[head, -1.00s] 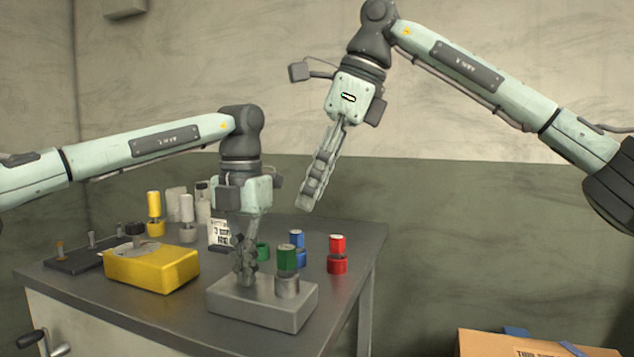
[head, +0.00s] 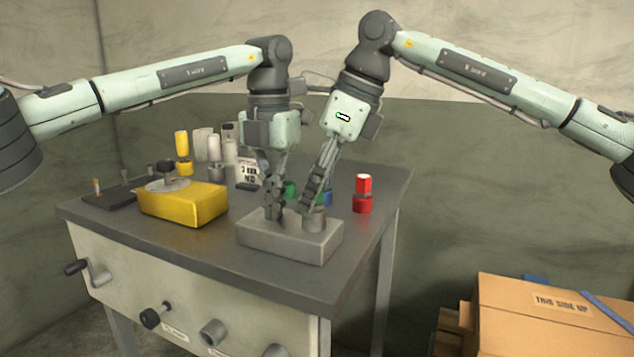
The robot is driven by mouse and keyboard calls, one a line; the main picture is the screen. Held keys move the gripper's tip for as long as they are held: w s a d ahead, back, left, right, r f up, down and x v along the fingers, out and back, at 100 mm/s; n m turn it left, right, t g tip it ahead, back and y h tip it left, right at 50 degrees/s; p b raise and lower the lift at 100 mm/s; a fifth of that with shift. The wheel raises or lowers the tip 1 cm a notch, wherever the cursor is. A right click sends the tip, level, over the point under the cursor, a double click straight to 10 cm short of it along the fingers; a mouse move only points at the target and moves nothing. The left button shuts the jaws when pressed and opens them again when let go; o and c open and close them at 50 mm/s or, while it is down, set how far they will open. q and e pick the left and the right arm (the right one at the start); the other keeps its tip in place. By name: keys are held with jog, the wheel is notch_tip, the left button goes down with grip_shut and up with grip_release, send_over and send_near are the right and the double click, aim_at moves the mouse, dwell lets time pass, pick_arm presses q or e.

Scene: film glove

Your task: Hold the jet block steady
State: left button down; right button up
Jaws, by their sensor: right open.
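A grey rectangular block (head: 285,240), seemingly the jet block, lies flat near the table's front right, with a short metal socket (head: 315,220) on top. My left gripper (head: 273,212) points down at the block's left part, its fingertips at or just above the top; side-on, its opening and any contact are unclear. My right gripper (head: 306,207) is open, slanting down to the left, with its fingertips just above the block beside the socket. The green cylinder seen earlier above the socket is hidden behind the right fingers.
A yellow box (head: 184,205) sits left of the block. A cardboard box (head: 545,320) is at lower right.

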pick_arm(q)
jog(key=shift+s+f, duration=0.1)
jog(key=shift+f, duration=0.25)
pick_arm(e)
grip_shut()
jog(key=shift+r, duration=0.55)
jog(key=shift+r, duration=2.2)
jog(key=shift+r, duration=0.1)
jog(key=shift+r, duration=1.4)
pick_arm(q)
jog(key=shift+r, duration=0.1)
